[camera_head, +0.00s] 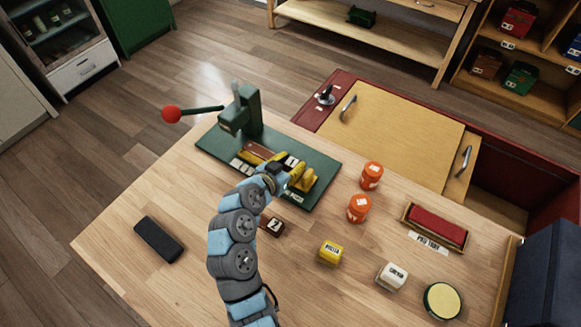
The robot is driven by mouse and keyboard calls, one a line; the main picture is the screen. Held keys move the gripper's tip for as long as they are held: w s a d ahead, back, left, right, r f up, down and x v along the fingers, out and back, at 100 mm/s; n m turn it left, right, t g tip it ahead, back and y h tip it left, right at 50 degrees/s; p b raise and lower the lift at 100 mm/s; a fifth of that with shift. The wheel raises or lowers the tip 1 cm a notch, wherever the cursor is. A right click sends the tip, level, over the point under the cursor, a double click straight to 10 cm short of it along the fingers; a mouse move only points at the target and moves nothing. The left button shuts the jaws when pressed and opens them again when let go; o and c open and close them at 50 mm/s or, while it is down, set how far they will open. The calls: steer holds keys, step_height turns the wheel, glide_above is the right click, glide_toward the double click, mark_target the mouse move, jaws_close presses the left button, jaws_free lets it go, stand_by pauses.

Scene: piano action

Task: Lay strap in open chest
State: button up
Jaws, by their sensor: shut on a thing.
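My gripper (285,176) is over the green base plate (218,146) of a lever press (240,115), among yellow pieces. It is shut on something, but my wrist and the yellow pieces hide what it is. A narrow reddish-brown strip (257,149) shows just beyond my gripper; I cannot tell whether it is the strap or whether my gripper touches it. The dark red chest (338,88) stands beyond the table. A wooden panel (398,128) with handles covers much of it, and its right part is an open, dark space (513,196).
Two orange jars (371,176) (359,209) stand right of the plate. A small brown block (272,227), yellow block (330,252), white block (392,275), round tin (443,301) and red-filled tray (407,213) stand nearby. A black case (158,240) lies left. The press has a red-knobbed lever (172,114).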

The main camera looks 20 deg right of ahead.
steer(key=shift+w+d+f, duration=0.15)
steer(key=shift+w+f, duration=0.4)
steer(key=shift+w, duration=0.05)
steer(key=shift+w+d+f, duration=0.1)
steer(key=shift+w+f, duration=0.15)
steer(key=shift+f, duration=0.2)
steer(key=shift+w+f+b, duration=0.15)
steer(key=shift+f+b, duration=0.55)
steer(key=shift+f, duration=0.8)
steer(key=shift+f, duration=0.2)
steer(key=o, duration=1.1)
steer(key=shift+r, duration=0.1)
